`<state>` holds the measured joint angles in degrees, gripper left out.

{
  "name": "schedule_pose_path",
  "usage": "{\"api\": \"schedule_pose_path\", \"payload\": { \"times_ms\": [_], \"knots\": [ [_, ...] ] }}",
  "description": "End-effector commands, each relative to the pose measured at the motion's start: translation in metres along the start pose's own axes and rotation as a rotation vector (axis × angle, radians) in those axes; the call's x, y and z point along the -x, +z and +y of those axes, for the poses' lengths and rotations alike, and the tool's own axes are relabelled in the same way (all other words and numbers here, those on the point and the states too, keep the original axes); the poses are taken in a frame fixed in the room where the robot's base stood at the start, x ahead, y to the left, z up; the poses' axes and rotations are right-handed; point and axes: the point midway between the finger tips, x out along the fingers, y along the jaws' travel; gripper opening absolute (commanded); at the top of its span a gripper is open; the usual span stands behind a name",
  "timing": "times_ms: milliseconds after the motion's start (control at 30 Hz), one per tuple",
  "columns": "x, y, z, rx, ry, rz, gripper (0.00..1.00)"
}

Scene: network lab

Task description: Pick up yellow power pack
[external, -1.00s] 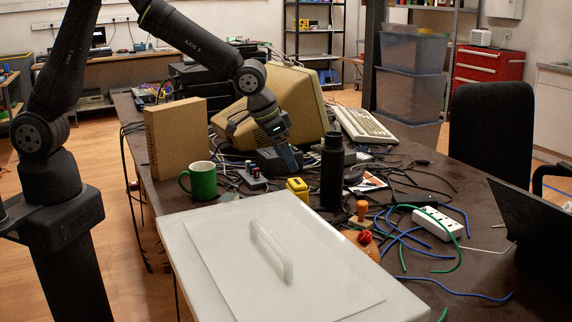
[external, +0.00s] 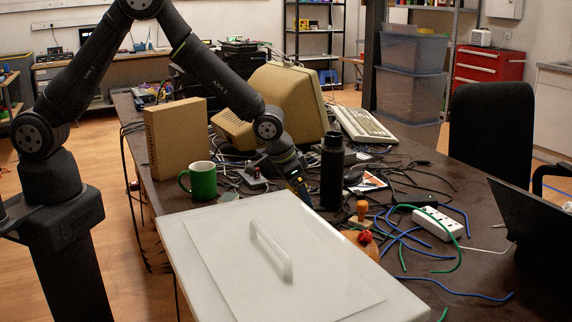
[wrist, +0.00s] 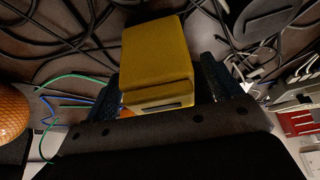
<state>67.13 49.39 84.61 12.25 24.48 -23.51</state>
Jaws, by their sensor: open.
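The yellow power pack (wrist: 158,58) is a small box seen from above in the wrist view. It lies between the two fingers of my gripper (wrist: 165,98), which are open with one on each side of it. Whether the fingers touch it cannot be told. In the external view my gripper (external: 298,187) points down at the table beside the black bottle, and it hides almost all of the power pack.
A black bottle (external: 332,172) stands close on the right. A green mug (external: 200,181) is on the left, with a cardboard box (external: 178,138) behind it. A white lidded box (external: 285,270) is in front.

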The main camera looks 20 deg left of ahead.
Motion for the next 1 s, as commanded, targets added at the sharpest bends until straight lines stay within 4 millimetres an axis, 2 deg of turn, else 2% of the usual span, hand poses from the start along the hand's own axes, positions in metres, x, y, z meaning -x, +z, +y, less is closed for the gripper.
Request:
{"api": "schedule_pose_path", "payload": {
  "times_ms": [233,267,500,567,833,1000],
  "knots": [
    [-0.002,0.0,0.0,0.0,0.0,0.0,0.84],
    [-0.002,0.0,0.0,0.0,0.0,0.0,0.8],
    [-0.002,0.0,0.0,0.0,0.0,0.0,0.33],
    [-0.001,-0.001,0.0,0.0,0.0,0.002,0.23],
    [0.001,-0.002,0.0,0.0,0.0,0.002,0.23],
    [0.011,-0.006,0.0,0.0,0.0,0.003,0.23]
  ]
}}
